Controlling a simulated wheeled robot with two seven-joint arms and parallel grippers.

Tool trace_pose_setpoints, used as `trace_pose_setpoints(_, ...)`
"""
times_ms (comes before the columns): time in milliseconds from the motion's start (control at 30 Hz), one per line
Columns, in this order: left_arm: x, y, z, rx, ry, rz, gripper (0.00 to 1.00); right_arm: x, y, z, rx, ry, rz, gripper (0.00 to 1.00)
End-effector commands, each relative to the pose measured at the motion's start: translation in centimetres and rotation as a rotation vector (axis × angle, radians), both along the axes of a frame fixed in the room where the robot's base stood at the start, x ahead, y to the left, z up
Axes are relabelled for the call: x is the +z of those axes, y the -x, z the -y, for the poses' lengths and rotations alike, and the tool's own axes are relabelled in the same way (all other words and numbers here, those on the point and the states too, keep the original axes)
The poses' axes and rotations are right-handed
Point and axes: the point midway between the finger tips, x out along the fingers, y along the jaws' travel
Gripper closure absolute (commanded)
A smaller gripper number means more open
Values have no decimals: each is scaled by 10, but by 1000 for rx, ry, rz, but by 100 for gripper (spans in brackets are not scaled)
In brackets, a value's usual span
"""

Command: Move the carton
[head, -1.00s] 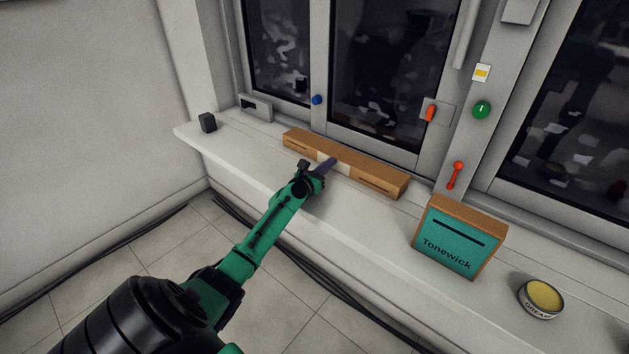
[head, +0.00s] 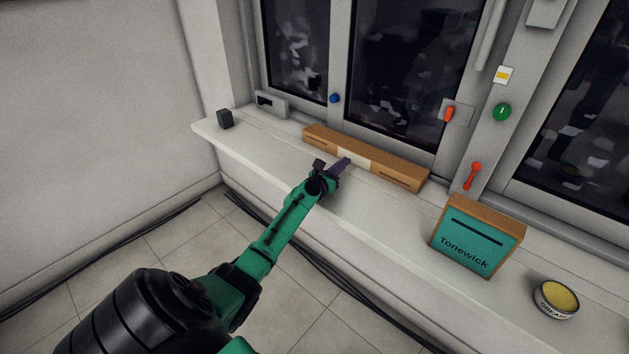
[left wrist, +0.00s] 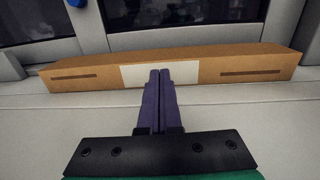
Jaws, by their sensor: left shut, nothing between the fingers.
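The carton is a long, low brown cardboard box (head: 322,139) with a white label at the middle of its front and a dark slot near each end. It lies along the window on the sill and fills the upper left wrist view (left wrist: 95,76). My left gripper (head: 345,161) points at the label from the room side. Its purple fingers are shut together with nothing between them, and in the left wrist view the fingertips (left wrist: 160,72) overlap the label's lower part. I cannot tell whether they touch it. My right gripper is not in view.
A teal-fronted Tonewick box (head: 475,240) and a yellow-topped tin (head: 556,299) stand right of the carton on the pale sill (head: 390,222). A dark cube (head: 225,119) and a small grey device (head: 271,104) are to its left. A red lever (head: 473,176) is on the frame.

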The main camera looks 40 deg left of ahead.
Motion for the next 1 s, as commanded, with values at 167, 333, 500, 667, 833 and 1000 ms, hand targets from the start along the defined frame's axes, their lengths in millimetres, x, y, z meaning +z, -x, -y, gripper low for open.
trace_pose_setpoints(167,1,8,6,-2,2,-1,100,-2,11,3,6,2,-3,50)
trace_pose_setpoints(333,1,29,7,-2,2,-2,100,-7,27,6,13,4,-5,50)
trace_pose_setpoints(500,1,57,9,-1,2,-2,100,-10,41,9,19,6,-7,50)
trace_pose_setpoints(667,-1,85,11,-1,1,-2,100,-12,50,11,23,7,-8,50)
trace_pose_setpoints(833,0,99,12,-2,2,0,100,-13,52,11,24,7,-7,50)
trace_pose_setpoints(1000,0,99,12,-2,2,0,100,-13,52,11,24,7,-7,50)
